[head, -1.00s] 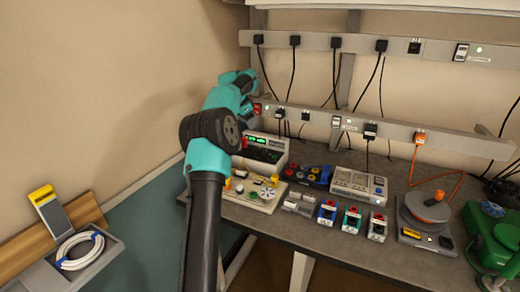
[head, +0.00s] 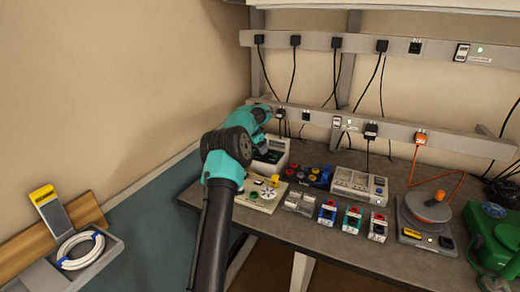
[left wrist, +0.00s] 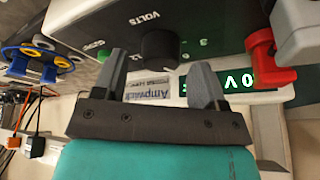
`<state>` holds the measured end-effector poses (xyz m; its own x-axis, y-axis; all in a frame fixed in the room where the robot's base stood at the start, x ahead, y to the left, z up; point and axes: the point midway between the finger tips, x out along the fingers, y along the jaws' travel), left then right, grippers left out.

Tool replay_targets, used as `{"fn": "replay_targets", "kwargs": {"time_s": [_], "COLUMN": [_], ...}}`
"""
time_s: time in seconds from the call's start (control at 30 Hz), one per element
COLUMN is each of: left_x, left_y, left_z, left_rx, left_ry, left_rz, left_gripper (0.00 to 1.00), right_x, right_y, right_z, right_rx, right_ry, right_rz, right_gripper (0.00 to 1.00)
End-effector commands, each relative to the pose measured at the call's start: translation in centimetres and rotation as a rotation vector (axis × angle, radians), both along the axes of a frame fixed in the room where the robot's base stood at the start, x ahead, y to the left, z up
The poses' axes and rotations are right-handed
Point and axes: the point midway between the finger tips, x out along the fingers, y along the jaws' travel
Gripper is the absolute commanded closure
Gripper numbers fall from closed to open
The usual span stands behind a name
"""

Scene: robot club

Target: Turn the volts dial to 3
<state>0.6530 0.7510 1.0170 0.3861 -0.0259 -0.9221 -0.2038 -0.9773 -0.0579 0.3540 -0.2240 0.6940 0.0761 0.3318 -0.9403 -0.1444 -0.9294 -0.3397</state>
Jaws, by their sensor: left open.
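The power supply (head: 271,150) stands at the back left of the bench, partly hidden by my left arm in the head view. I cannot tell where the dial points. My left gripper (left wrist: 156,62) is open, one finger on each side of the dial in the picture; contact cannot be seen. Its fingertips are hidden in the head view. My right gripper is not in view.
A lit green display (left wrist: 238,79) and a red part (left wrist: 263,57) are close to the right finger. In front of the supply is a cream panel (head: 258,197); a blue unit (head: 306,174) and grey meter (head: 359,185) are to the right. Cables hang from the rail behind.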

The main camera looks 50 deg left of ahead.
Motion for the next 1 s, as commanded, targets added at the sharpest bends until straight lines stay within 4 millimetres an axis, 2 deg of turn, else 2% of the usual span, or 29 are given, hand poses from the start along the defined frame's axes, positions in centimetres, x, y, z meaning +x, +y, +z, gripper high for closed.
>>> {"fn": "replay_targets", "kwargs": {"time_s": [0.13, 0.43, 0.93, 1.0], "left_x": [0.41, 0.48, 0.47, 0.47], "left_y": [-0.01, -0.01, -0.01, -0.01], "left_z": [-0.97, -1.12, -1.11, -1.11], "left_rx": [0.001, 0.001, 0.001, 0.001], "left_ry": [-0.001, -0.001, -0.001, -0.001], "left_rz": [0.0, 0.0, 0.0, 0.0], "left_gripper": [0.35, 0.35, 0.82, 0.83], "right_x": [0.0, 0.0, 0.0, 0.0], "right_y": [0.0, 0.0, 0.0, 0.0], "right_z": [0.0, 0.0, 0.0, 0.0], "right_rx": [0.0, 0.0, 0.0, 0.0], "right_ry": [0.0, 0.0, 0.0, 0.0], "right_rz": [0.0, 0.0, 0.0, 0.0], "right_gripper": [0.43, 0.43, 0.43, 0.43]}}
